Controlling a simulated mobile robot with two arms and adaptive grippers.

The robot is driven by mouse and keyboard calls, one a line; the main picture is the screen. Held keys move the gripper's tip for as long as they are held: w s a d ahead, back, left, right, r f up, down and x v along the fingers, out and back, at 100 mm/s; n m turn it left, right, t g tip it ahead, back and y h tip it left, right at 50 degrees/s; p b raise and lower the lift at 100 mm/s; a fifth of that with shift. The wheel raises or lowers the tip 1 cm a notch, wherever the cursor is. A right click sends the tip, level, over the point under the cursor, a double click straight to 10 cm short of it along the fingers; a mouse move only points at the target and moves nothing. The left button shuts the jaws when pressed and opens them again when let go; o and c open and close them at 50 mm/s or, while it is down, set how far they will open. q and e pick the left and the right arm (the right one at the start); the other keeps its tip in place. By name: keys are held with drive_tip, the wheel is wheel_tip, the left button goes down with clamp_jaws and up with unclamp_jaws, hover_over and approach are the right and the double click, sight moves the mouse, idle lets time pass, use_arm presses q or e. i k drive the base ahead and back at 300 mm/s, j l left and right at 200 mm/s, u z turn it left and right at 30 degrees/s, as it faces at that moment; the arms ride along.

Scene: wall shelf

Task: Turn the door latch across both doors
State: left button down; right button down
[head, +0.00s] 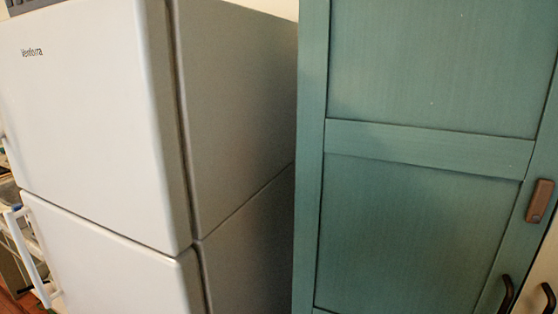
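The door latch (540,201) is a small brown bar with rounded ends, near the right edge of the head view. It stands close to upright on the right-hand border of the green cabinet door (420,220), with a small dark spot near its lower end. A second, pale door (541,272) shows only in part at the lower right corner. A dark curved handle (507,293) is on the green door, and another dark handle (548,298) is on the pale door. Both handles are cut off by the frame. Neither of my grippers is in view.
A white fridge (90,110) with grey sides fills the left half. A narrow gap separates it from the green cabinet. A white fridge handle (27,258) sticks out at the lower left. The space in front of the green door looks clear.

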sight(543, 190)
drive_tip(key=z, duration=1.1)
